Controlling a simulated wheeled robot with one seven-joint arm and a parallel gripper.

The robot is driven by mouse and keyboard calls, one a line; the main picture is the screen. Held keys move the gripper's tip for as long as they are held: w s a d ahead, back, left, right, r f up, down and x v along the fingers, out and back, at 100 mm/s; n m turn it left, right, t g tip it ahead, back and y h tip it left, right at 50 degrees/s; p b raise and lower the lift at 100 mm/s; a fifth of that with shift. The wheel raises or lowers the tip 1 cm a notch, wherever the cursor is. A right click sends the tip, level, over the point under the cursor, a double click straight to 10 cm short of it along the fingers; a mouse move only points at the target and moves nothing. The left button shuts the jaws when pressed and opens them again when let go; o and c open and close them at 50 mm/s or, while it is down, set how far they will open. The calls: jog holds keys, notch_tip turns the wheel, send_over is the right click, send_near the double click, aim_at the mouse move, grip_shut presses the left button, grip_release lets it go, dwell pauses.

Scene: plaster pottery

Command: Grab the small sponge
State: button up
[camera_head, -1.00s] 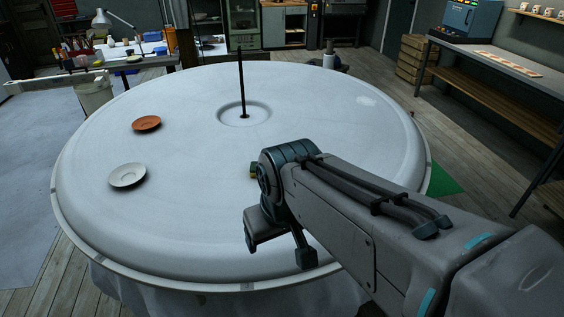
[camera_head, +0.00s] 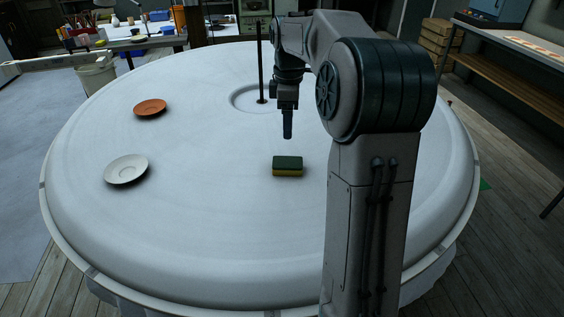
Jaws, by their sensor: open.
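The small sponge (camera_head: 288,167), green on top and yellow below, lies flat on the round white table (camera_head: 200,220), a little right of the middle of the picture. My gripper (camera_head: 287,136) points down above the table, and its fingertips appear just above and beyond the sponge in the picture. It is not touching the sponge as far as I can see. The fingers are seen edge-on and overlap, so the gap between them is hidden. Nothing shows held in them.
A dark upright rod (camera_head: 260,65) stands in the table's central dip, close behind my gripper. An orange saucer (camera_head: 150,108) and a white saucer (camera_head: 126,169) lie on the left.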

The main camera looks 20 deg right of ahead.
send_over(288, 162)
jog(key=f, duration=0.8)
jog(key=shift+w+d+f, duration=0.1)
jog(key=shift+w+f, duration=0.15)
jog(key=shift+w, duration=0.05)
jog(key=shift+s+f, duration=0.15)
jog(key=shift+f, duration=1.2)
jog(key=shift+s+f, duration=0.1)
jog(key=shift+f, duration=1.2)
jog(key=c, duration=1)
